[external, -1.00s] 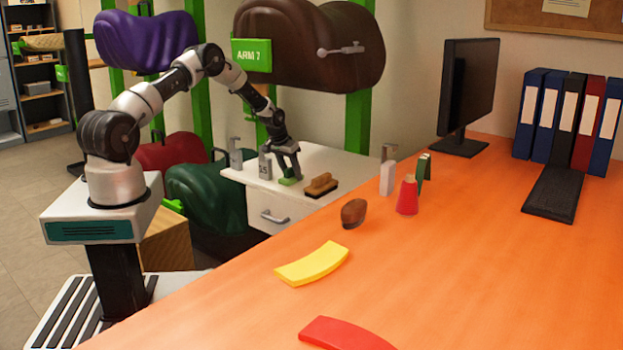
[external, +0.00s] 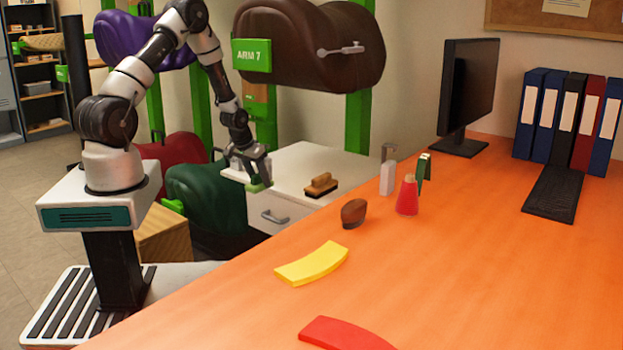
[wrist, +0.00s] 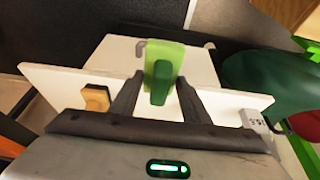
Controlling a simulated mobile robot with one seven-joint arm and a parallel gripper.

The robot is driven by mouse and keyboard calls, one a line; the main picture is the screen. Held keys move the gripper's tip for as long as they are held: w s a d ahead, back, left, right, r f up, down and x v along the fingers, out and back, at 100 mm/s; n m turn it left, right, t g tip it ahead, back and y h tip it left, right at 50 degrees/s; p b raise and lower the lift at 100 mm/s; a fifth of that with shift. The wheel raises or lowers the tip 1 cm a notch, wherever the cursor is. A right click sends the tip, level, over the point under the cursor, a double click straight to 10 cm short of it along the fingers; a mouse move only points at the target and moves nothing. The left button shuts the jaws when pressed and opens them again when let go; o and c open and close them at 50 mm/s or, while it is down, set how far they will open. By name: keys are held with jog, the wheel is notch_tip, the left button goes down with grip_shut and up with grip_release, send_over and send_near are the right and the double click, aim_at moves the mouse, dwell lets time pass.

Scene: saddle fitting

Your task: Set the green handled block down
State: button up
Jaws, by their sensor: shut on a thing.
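The green handled block is between the fingers of my gripper (external: 256,180), which is shut on it. In the external view the block (external: 254,188) shows just below the fingertips, at the left front edge of the white drawer cabinet (external: 315,160). In the wrist view the block (wrist: 162,65) stands out between the two dark fingers, with the white cabinet top (wrist: 118,52) behind it. I cannot tell whether its underside touches the cabinet top or hangs apart from it.
A wooden brush (external: 321,185) lies on the cabinet top, also in the wrist view (wrist: 96,97). A grey labelled item (wrist: 254,120) sits at the right there. A dark green saddle (external: 205,195) stands left of the cabinet. The orange desk (external: 450,270) is in front.

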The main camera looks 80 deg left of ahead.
jog(key=shift+s+d, duration=0.3)
jog(key=w+d+r+m+p, duration=0.1)
jog(key=w+d+r+p, duration=0.1)
jog(key=w+d+r, duration=0.6)
jog(key=w+d+r+m+p, duration=0.25)
jog(key=w+r, duration=0.25)
jog(key=w, duration=0.6)
jog(key=w+d+r+m+h+p, duration=0.1)
jog(key=w+d+r, duration=0.2)
jog(key=d+r, duration=0.3)
jog(key=w+d+r+t, duration=0.1)
jog(key=w+d+r, duration=0.3)
jog(key=d, duration=0.4)
jog(key=w+d+r+m+h+p, duration=0.1)
jog(key=w+d+r, duration=0.2)
jog(key=d+r, duration=0.3)
jog(key=w+d+f+m+h, duration=0.1)
jog(key=w+d+f+m, duration=0.15)
jog(key=d, duration=0.85)
jog(key=w+d+f+m+h, duration=0.1)
jog(key=d+f+m, duration=0.15)
jog(key=d, duration=0.85)
jog(key=w+d+f+m+h, duration=0.1)
jog(key=w+d+f+m, duration=0.15)
jog(key=d, duration=0.75)
jog(key=shift+m, duration=0.3)
jog(key=f, duration=0.9)
jog(key=shift+s+d+f, duration=0.15)
jog(key=shift+d+f, duration=0.05)
jog(key=shift+f, duration=0.1)
